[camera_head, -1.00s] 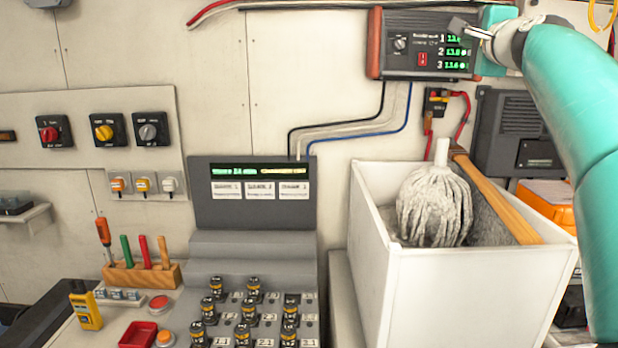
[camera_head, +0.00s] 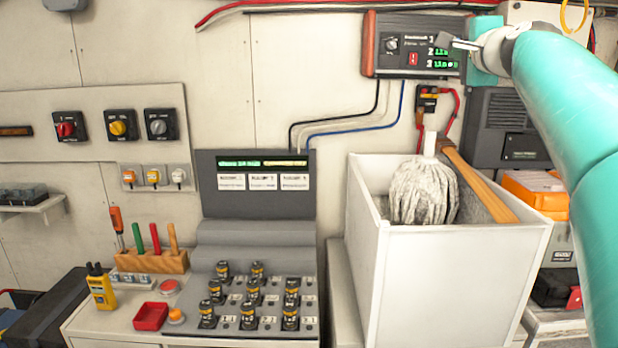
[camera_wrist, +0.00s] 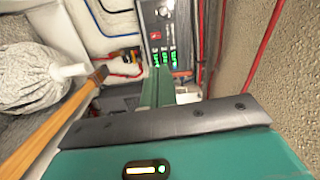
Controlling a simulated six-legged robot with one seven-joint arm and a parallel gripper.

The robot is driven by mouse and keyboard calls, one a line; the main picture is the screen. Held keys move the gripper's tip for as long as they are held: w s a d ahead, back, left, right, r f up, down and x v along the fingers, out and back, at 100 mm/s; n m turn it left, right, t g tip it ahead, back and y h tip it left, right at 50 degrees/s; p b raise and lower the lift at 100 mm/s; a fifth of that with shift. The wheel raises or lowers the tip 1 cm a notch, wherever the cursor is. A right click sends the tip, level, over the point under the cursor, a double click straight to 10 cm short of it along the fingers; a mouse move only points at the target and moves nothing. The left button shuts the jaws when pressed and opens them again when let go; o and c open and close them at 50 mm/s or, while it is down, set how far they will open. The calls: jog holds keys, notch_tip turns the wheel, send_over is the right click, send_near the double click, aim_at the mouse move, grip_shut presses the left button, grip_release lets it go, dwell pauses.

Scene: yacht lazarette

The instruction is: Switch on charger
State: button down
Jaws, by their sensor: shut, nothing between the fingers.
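The charger (camera_head: 415,45) is a dark box with orange-red ends on the upper wall. It has a grey knob (camera_head: 392,45), a red rocker switch (camera_head: 413,58) and lit green readouts. In the wrist view the charger (camera_wrist: 153,25) is ahead, with its red switch (camera_wrist: 156,36) and green digits showing. My gripper (camera_head: 445,41) is shut and empty, in front of the charger's right part, to the right of the red switch and covering some of the display. Whether it touches the charger cannot be told. The switch's position is too small to read.
A white bin (camera_head: 455,280) with a mop (camera_head: 425,190) and wooden handle stands below the charger. Red-lead wiring (camera_head: 428,98) hangs under it. Left are a console (camera_head: 255,185) with several plugs, rotary switches (camera_head: 118,125) and a tool rack (camera_head: 150,262). Open wall lies left of the charger.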

jog(key=s+a+f+n+g+y, duration=0.1)
jog(key=s+a+f+n+g, duration=0.4)
jog(key=a+f, duration=0.5)
jog(key=s+a+f+n+g, duration=0.1)
jog(key=s+f+n+g, duration=0.3)
jog(key=s+f, duration=1)
jog(key=s+a+f+n+g+h, duration=0.1)
jog(key=s+f+n, duration=0.6)
jog(key=s+f, duration=0.8)
notch_tip(320, 180, down, 8)
jog(key=a+g, duration=0.1)
jog(key=g, duration=0.1)
jog(key=shift+r+n+g, duration=0.25)
jog(key=shift+n+g, duration=0.15)
